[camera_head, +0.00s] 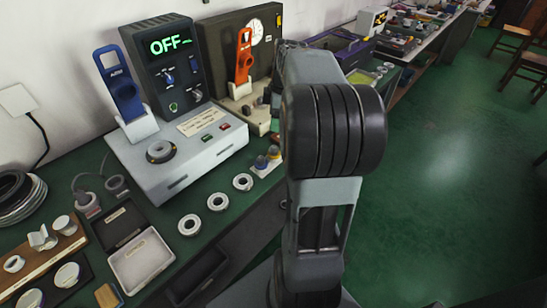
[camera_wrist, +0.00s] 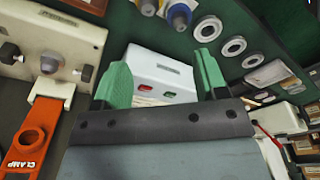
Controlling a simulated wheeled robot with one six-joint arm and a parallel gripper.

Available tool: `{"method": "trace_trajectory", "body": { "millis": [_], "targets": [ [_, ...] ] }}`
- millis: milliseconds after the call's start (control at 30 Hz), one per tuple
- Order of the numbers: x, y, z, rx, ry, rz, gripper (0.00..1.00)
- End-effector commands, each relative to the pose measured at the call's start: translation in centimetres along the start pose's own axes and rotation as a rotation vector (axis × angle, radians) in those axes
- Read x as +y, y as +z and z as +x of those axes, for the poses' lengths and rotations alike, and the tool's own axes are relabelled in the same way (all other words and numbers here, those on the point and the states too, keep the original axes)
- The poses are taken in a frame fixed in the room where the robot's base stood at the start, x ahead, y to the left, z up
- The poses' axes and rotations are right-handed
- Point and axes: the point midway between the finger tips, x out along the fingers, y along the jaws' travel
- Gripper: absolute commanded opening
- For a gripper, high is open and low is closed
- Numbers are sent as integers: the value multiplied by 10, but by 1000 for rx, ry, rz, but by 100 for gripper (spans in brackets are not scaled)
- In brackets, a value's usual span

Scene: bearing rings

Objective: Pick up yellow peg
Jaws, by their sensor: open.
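Two small pegs stand in a white holder (camera_head: 267,168) at the front edge of the green bench, beside the OFF machine. One is a dark blue peg (camera_head: 261,162); the one behind it has a yellowish part, likely the yellow peg (camera_head: 273,153). In the wrist view the pegs are cut by the top edge, with a blue one (camera_wrist: 180,16) clearest; I cannot tell the yellow one surely there. My gripper (camera_wrist: 163,66) has green fingers spread wide apart with nothing between them, over the machine's white base.
The OFF machine (camera_head: 163,62) with its white base and blue clamp (camera_head: 122,90) stands at the back. An orange clamp (camera_head: 244,58) is right of it. Several rings (camera_head: 217,201) lie along the bench front. Trays (camera_head: 141,262) are at lower left.

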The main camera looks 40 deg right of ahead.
Motion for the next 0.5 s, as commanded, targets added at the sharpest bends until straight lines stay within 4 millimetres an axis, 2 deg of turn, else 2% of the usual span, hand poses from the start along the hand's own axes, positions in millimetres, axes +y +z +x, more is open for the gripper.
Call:
{"method": "trace_trajectory", "body": {
  "millis": [33, 167, 500],
  "targets": [
    [6, 7, 5, 3, -6, -20, 66],
    [12, 14, 20, 9, -17, -61, 66],
    [12, 14, 76, 10, -17, -69, 66]
  ]
}}
